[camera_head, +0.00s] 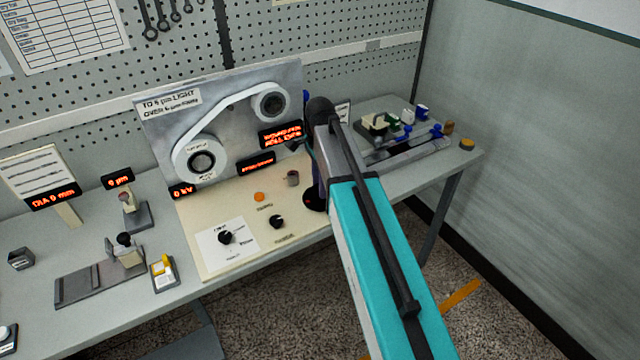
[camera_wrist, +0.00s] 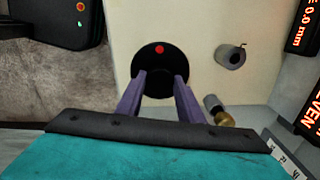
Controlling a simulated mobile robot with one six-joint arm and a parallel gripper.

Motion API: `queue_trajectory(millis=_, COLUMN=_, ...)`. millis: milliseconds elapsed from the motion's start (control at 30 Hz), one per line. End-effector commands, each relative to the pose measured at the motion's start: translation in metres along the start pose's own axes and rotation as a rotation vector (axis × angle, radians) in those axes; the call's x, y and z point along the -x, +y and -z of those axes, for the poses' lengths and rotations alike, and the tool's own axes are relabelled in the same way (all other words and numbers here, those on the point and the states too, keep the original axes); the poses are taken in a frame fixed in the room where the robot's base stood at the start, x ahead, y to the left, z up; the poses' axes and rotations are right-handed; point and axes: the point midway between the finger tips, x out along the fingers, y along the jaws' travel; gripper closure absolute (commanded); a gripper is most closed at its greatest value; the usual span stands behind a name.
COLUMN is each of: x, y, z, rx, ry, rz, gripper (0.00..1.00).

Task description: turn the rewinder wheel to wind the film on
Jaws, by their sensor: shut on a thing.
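The rewinder wheel is a black disc with a red dot (camera_wrist: 157,56) in the wrist view; its edge (camera_head: 313,203) shows at the bench front in the head view. My gripper (camera_wrist: 160,78) has its two purple fingers on either side of the wheel's middle, shut on it; the exact contact is hard to see. In the head view my arm hides most of the gripper and part of the wheel. The white film (camera_head: 228,104) runs from a large lower-left roll (camera_head: 181,160) to a smaller upper-right reel (camera_head: 257,104) on the grey panel (camera_head: 150,128).
Left of the wheel, the cream control deck (camera_head: 215,262) carries a grey post (camera_head: 292,178), an orange button (camera_head: 259,197) and black knobs (camera_head: 277,222). Small fixtures (camera_head: 128,250) stand on the left bench. A rail with coloured parts (camera_head: 405,150) lies to the right.

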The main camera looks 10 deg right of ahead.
Motion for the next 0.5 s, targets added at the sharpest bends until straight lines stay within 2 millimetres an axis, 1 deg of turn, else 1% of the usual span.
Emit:
queue_trajectory(millis=167, x=0.0005, y=-0.0010, z=0.0015, rx=0.000, ry=0.004, rz=0.003, gripper=0.88)
queue_trajectory(millis=200, x=0.0006, y=-0.0010, z=0.0015, rx=0.000, ry=0.004, rz=0.003, gripper=0.59)
queue_trajectory(millis=267, x=0.0005, y=-0.0008, z=0.0013, rx=0.001, ry=0.004, rz=0.003, gripper=0.49)
queue_trajectory(millis=300, x=0.0005, y=-0.0008, z=0.0011, rx=0.001, ry=0.003, rz=0.002, gripper=0.47)
queue_trajectory(millis=500, x=0.0002, y=-0.0003, z=0.0004, rx=0.002, ry=0.002, rz=0.001, gripper=0.47)
